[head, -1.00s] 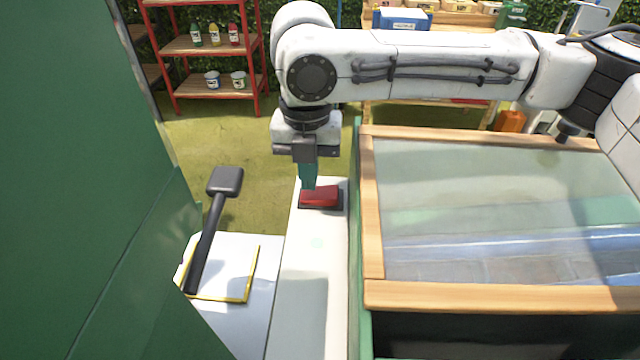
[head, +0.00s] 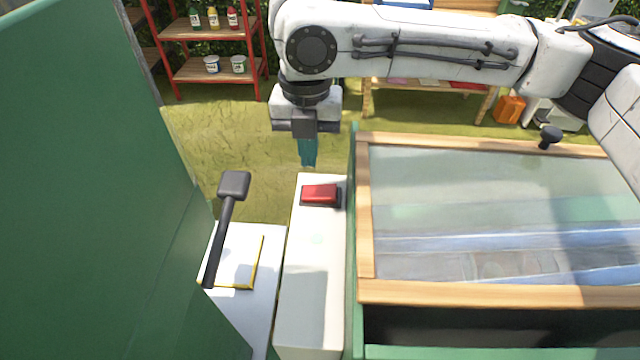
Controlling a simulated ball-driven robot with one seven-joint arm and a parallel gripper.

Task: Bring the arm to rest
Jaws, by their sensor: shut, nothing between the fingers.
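My gripper (head: 308,164) hangs from my arm in the upper middle of the head view, fingers pointing down. Its teal fingers are shut with nothing between them. It is above and behind a red button (head: 320,194), apart from it. The button sits in a dark frame on the far end of a white ledge (head: 314,270).
A wooden-framed glass lid (head: 480,210) with a black knob (head: 550,137) lies right of the ledge. A black lever (head: 222,230) stands at the left beside a green panel (head: 90,200). A red shelf (head: 205,70) with jars stands behind. Grass is open between.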

